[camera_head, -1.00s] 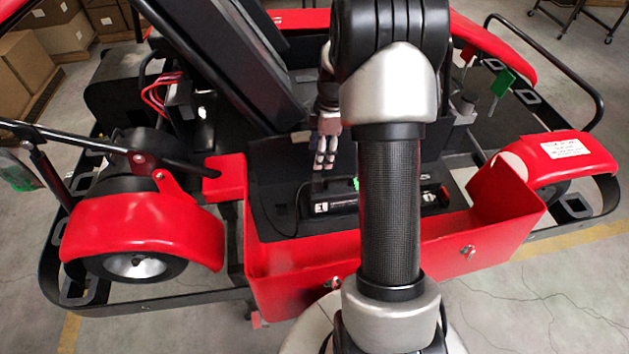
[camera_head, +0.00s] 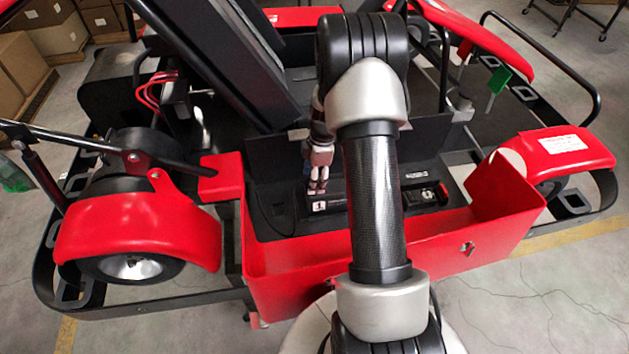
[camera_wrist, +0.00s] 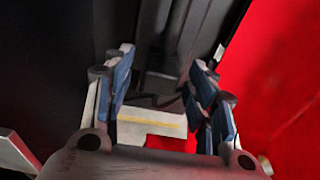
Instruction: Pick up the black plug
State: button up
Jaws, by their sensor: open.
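I cannot pick out the black plug with certainty in either view. A long black box (camera_head: 418,196) with a white label at its left end lies in the red-walled compartment, partly hidden behind my arm. My gripper (camera_head: 317,190) is open and points down over the left part of this box; I cannot tell whether it touches it. In the wrist view my gripper (camera_wrist: 160,95) has its two fingers apart, with dark, blurred shapes beyond and between them. Nothing is clearly held.
The red front wall (camera_head: 300,278) of the compartment stands between my base and the box. A tilted black seat-like panel (camera_head: 225,65) rises left of my arm. A red fender (camera_head: 140,232) is at left, another (camera_head: 560,152) at right. A green tag (camera_head: 499,79) stands behind.

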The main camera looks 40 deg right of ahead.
jog(key=shift+r, duration=0.1)
jog(key=shift+c, duration=0.4)
jog(key=c, duration=1.1)
jog(key=shift+r, duration=0.15)
